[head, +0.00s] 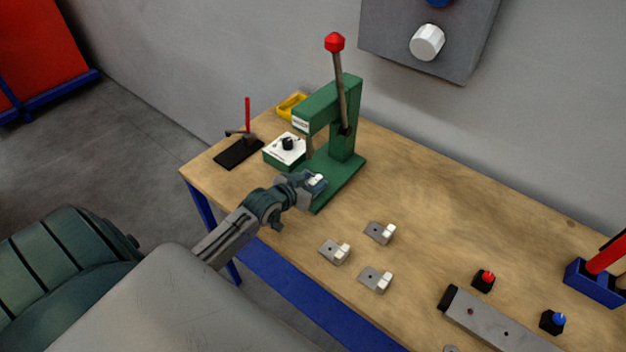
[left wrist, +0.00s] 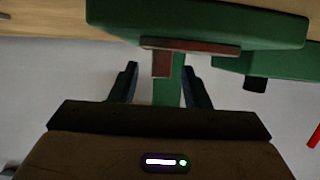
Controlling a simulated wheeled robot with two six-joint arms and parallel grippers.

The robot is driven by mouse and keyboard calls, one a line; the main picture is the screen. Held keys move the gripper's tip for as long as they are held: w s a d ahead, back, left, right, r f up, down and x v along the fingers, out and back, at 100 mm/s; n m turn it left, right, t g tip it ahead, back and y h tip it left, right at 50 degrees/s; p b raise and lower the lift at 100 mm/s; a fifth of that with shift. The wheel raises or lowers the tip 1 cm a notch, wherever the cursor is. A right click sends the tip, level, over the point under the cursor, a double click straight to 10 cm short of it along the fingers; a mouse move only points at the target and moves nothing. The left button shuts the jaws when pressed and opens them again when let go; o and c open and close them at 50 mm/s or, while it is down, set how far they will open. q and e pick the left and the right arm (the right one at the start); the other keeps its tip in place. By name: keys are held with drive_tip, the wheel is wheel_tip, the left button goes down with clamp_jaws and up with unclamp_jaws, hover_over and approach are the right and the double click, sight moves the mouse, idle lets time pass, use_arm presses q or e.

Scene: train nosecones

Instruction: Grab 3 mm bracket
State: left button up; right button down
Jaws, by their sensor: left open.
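Three small grey brackets with pale upright blocks lie on the wooden table in the head view: one (head: 376,233) at the back, one (head: 331,253) at the left and one (head: 373,279) at the front. I cannot read which is 3 mm. My left gripper (head: 316,183) is at the base of the green press (head: 345,150), away from these brackets. A small pale piece shows at its fingertips. In the left wrist view the jaws (left wrist: 160,85) are apart, with a brownish L-shaped piece (left wrist: 162,63) against the green press beyond them. My right gripper is not in view.
A white-topped control box (head: 285,150), a yellow tray (head: 291,105) and a black stand with a red rod (head: 240,152) are near the press. A grey bar (head: 490,322), a red button (head: 486,278) and a blue button (head: 553,319) are at the right.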

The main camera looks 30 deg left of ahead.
use_arm(q)
drive_tip(key=shift+x, duration=0.95)
drive_tip(key=shift+s, duration=0.1)
drive_tip(key=shift+c, duration=0.4)
drive_tip(key=c, duration=0.4)
clamp_jaws()
drive_tip(key=shift+r, duration=0.1)
